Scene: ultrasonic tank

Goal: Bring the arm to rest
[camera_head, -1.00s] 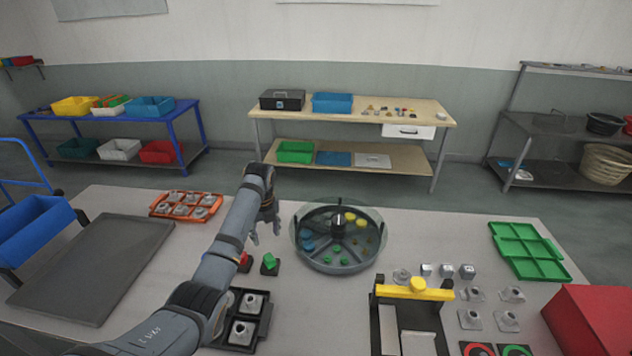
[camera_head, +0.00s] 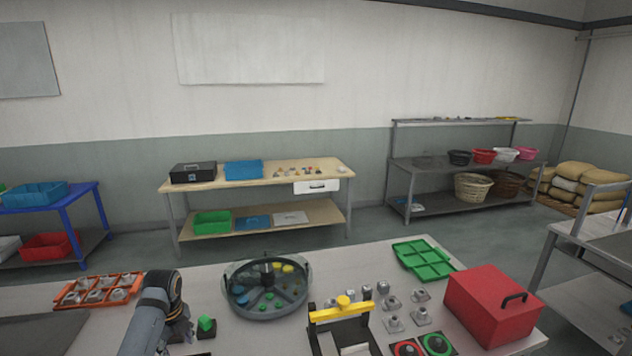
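My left arm comes in from the bottom left, and its wrist (camera_head: 166,296) stands at the near left of the grey table. Its fingers are hidden behind the wrist, so I cannot see their opening or whether they hold anything. It is left of the green button block (camera_head: 206,324) and the round divided tank (camera_head: 240,308), apart from the tank. My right gripper is not in view.
An orange tray (camera_head: 62,303) of metal parts lies left of my arm. A yellow-topped fixture (camera_head: 340,310), small metal parts, a green tray (camera_head: 424,259) and a red box (camera_head: 493,306) fill the right. A wooden bench (camera_head: 258,184) stands behind.

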